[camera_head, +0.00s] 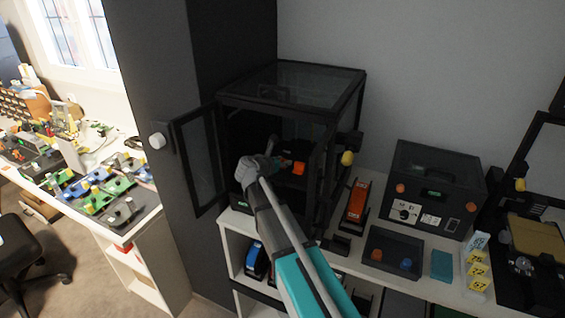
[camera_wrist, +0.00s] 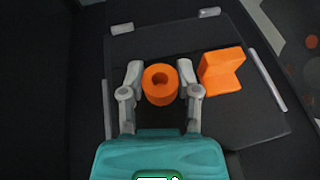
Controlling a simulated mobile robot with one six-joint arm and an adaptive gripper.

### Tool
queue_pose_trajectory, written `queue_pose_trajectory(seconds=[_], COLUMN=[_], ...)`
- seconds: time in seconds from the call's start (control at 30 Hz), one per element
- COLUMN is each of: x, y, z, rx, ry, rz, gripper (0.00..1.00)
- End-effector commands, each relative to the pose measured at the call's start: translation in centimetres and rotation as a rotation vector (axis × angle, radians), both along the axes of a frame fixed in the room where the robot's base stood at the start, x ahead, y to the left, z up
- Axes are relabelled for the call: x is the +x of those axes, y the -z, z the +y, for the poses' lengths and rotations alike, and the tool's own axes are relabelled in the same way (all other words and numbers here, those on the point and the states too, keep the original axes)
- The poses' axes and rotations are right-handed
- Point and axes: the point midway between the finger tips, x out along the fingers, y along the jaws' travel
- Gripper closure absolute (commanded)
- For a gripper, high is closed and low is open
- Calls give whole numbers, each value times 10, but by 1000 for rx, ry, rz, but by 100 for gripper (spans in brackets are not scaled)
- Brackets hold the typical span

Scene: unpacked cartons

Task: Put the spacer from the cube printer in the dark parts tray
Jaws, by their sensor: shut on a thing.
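The spacer (camera_wrist: 160,98), a short orange cylinder with a round hole, is between the fingers of my gripper (camera_wrist: 160,78) in the wrist view. My gripper is shut on it, over the dark print bed (camera_wrist: 150,45). The cube printer (camera_head: 290,97) is a black-framed box with clear panels, and its door (camera_head: 196,160) stands open to the left. My arm reaches inside it; in the head view the spacer cannot be made out clearly.
An orange notched block (camera_wrist: 222,72) lies on the bed close to the right finger. The printer's frame and open door border my arm. A dark box machine (camera_head: 436,188) stands behind the tray; an orange-topped device (camera_head: 358,200) stands between printer and tray.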

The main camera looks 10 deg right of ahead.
Motion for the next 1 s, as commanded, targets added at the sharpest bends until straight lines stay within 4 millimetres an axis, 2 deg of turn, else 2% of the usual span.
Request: queue_pose_trajectory(seconds=[0.1, 0.13, 0.3, 0.8, 1.0], x=[0, 0, 0, 0, -11], y=[4, 3, 3, 3, -4], z=[0, 0, 0, 1, 12], rx=[0, 0, 0, 0, 0], ry=[0, 0, -1, -1, -3], rz=[0, 0, 0, 0, 0], gripper=[80, 54, 23, 23, 23])
